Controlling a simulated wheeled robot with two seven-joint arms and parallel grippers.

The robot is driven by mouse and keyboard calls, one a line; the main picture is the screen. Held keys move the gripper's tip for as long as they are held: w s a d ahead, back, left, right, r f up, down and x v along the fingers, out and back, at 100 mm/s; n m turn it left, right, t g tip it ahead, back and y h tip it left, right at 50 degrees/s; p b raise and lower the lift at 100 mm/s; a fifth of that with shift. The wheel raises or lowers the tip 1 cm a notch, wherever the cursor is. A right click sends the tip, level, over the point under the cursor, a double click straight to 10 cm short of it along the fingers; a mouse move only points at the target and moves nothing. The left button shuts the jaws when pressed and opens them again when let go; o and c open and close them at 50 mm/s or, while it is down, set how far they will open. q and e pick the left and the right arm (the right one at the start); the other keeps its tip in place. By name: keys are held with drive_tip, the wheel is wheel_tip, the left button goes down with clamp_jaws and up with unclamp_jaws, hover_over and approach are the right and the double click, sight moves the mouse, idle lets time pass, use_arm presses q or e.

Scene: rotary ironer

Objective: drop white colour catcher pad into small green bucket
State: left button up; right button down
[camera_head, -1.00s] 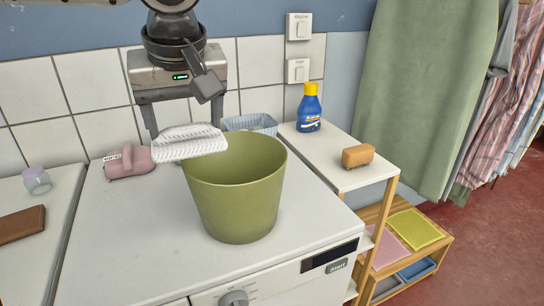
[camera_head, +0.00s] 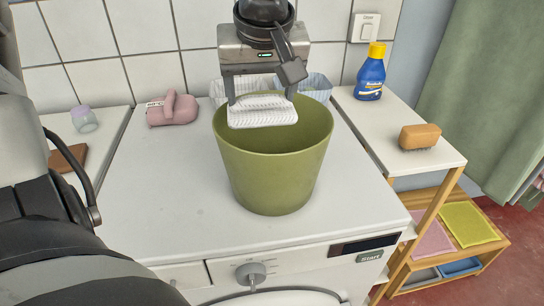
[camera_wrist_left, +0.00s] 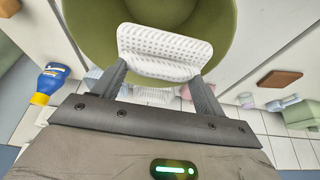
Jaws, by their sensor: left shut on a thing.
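The small green bucket (camera_head: 272,170) stands upright on top of the white machine. The white colour catcher pad (camera_head: 262,118) is ribbed and sits between the fingers of my left gripper (camera_head: 262,98), which is shut on it. In the head view the pad overlaps the back part of the bucket's opening. In the left wrist view the pad (camera_wrist_left: 165,48) shows against the inside of the bucket (camera_wrist_left: 85,18), with the left gripper's fingers (camera_wrist_left: 160,82) at its two sides. My right gripper does not show.
A pink bottle (camera_head: 173,108) lies left of the bucket on the machine top (camera_head: 150,185). White and pale blue baskets (camera_head: 312,83) stand behind it. A shelf (camera_head: 390,135) on the right holds a blue bottle (camera_head: 370,74) and a brush (camera_head: 419,136).

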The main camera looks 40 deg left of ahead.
use_arm(q)
drive_tip(key=shift+f, duration=0.1)
drive_tip(key=o, duration=1)
drive_tip(key=shift+o, duration=0.2)
drive_tip(key=v, duration=1.6)
drive_tip(key=shift+w+a, duration=0.1)
